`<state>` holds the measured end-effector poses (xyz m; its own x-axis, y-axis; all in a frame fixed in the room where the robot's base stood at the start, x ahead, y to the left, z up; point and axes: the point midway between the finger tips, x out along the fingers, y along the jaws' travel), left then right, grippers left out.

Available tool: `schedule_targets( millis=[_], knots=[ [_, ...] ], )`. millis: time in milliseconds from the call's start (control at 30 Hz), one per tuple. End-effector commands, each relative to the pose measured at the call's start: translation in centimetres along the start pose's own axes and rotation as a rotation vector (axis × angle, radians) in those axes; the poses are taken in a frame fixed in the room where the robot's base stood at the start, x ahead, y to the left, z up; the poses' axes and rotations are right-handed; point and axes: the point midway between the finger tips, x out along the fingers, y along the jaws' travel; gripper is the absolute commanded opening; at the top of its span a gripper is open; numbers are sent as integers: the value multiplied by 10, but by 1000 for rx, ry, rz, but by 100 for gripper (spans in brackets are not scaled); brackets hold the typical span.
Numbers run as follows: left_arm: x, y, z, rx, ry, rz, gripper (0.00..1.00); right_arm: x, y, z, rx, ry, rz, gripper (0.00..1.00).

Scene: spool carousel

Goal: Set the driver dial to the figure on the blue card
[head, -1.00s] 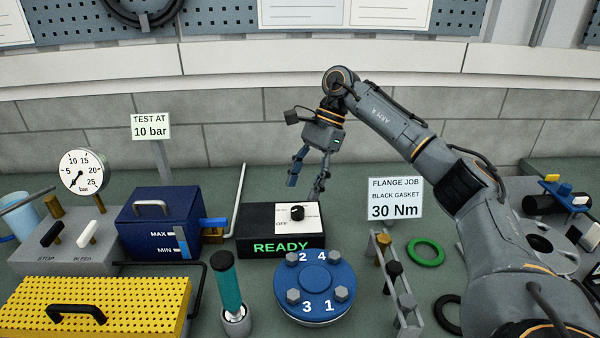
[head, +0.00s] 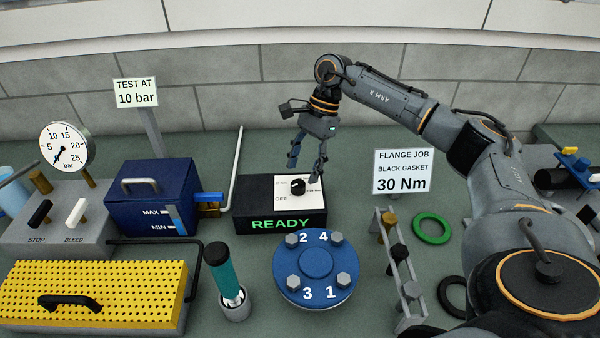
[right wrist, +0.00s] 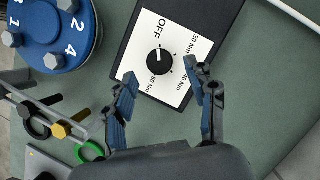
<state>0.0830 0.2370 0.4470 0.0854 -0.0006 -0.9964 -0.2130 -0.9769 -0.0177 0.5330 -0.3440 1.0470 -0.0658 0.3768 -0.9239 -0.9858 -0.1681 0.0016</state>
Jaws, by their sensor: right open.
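The driver box (head: 250,212) is black with a lit green READY and a white dial plate. Its black dial knob (head: 297,187) also shows in the right wrist view (right wrist: 160,61), where its white mark points toward OFF. "30 Nm" is printed right of OFF; the other figures are partly hard to read. My right gripper (head: 304,170) is open and empty above the dial. In the right wrist view its fingertips (right wrist: 161,75) appear on either side of the knob, not touching it. A white card (head: 402,172) reads FLANGE JOB, BLACK GASKET, 30 Nm. I see no blue card. My left gripper is out of view.
A blue flange (head: 317,262) with numbered bolts stands in front of the box. A teal-handled tool (head: 222,268), a blue tank (head: 150,196) and a yellow perforated cover (head: 95,285) are left. A bolt rack (head: 398,260) and green ring (head: 432,228) are right.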

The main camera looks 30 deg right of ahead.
Motion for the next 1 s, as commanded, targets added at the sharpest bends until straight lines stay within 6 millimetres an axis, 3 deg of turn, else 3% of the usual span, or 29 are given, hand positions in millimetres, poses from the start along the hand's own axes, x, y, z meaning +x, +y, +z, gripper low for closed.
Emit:
schedule_targets(
  millis=[233,600,867,1000],
  knots=[
    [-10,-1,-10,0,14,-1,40,30,0,1,-2,-1,2,56],
    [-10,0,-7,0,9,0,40,36,0,1,-2,-1,0,56],
    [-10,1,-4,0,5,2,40,35,0,1,-2,-1,0,3],
    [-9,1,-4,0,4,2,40,35,0,0,1,-1,-1,1]
  ],
)
